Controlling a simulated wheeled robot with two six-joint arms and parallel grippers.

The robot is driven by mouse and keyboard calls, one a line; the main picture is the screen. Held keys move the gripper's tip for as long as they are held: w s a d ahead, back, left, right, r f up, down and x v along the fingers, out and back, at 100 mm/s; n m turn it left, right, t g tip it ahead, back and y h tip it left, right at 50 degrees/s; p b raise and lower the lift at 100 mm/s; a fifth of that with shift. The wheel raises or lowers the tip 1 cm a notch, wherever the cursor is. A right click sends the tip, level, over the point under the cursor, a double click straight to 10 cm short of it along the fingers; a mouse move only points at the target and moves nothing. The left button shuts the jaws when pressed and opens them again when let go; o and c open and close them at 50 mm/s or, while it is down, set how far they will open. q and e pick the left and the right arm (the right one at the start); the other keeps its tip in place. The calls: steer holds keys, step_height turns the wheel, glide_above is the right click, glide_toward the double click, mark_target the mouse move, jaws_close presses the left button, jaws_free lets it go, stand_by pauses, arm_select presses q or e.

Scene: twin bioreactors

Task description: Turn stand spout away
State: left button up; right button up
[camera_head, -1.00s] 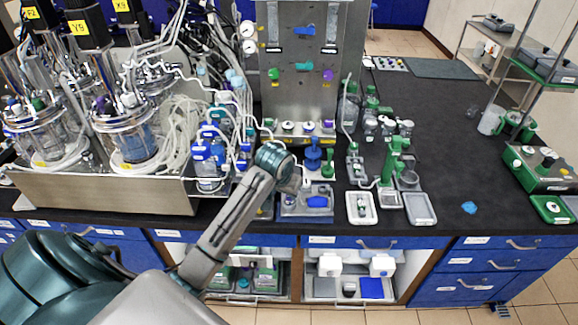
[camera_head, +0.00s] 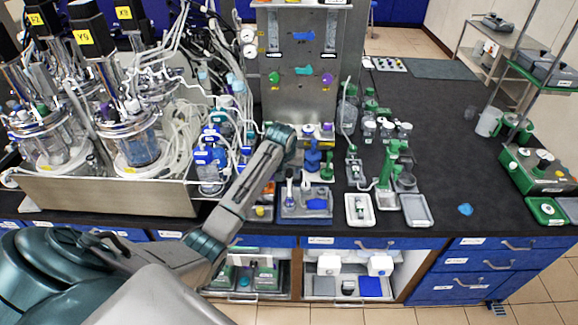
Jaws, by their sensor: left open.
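A blue stand (camera_head: 313,158) rises from a blue and grey base (camera_head: 305,203) near the front edge of the bench. A green stand (camera_head: 391,160) stands to its right, with trays in front of it. I cannot tell from the picture which of them bears the named spout. My left arm reaches in from the lower left, and its gripper (camera_head: 297,150) is just left of the blue stand's upper part. The wrist hides most of the fingers; the gripper is open and I see nothing held in it. Whether it touches the blue stand is unclear. My right gripper is out of view.
Glass bioreactors (camera_head: 130,140) with many tubes stand in a metal tray (camera_head: 110,195) at the left. A steel panel (camera_head: 303,70) rises behind the blue stand. White and grey trays (camera_head: 418,210) lie at the front. The dark bench (camera_head: 450,130) is mostly clear on the right.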

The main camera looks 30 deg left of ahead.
arm_select(q)
steer(key=shift+x, duration=0.9)
